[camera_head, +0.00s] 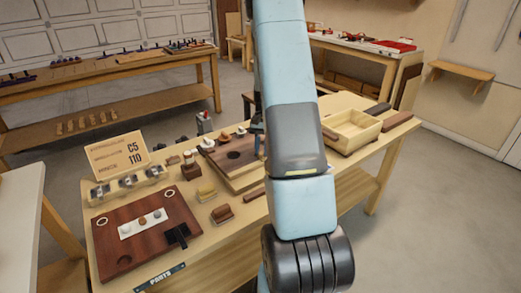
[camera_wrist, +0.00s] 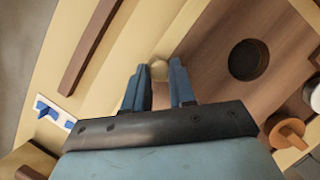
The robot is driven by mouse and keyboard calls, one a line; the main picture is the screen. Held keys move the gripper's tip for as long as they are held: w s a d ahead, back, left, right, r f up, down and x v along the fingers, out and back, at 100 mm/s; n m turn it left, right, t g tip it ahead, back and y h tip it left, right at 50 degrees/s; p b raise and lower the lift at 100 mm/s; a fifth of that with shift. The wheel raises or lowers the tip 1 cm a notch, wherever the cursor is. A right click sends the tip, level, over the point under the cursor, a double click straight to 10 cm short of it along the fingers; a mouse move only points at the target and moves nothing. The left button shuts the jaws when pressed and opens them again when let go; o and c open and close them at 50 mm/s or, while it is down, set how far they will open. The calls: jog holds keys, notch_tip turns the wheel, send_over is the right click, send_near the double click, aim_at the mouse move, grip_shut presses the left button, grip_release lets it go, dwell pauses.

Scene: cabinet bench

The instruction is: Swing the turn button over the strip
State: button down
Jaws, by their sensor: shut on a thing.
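The brown panel (camera_wrist: 215,85) has a dark round hole (camera_wrist: 248,60) to the right of the fingers. A pale wooden strip (camera_wrist: 187,28) runs along the panel's edge. In the head view the panel (camera_head: 222,165) lies on the bench, and my arm hides most of my gripper.
A dark wooden bar (camera_wrist: 90,45) and a blue-and-white piece (camera_wrist: 52,112) lie left in the wrist view; an orange knob (camera_wrist: 288,130) is at lower right. In the head view, a wooden tray (camera_head: 352,128) stands right of my arm, and a dark board (camera_head: 118,250) lies front left.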

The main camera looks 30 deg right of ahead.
jog(key=shift+w+r, duration=0.1)
dwell(0.3)
jog(key=c, duration=0.9)
grip_release()
jog(key=shift+c, duration=0.2)
jog(key=v, duration=1.3)
jog(key=shift+r, duration=0.3)
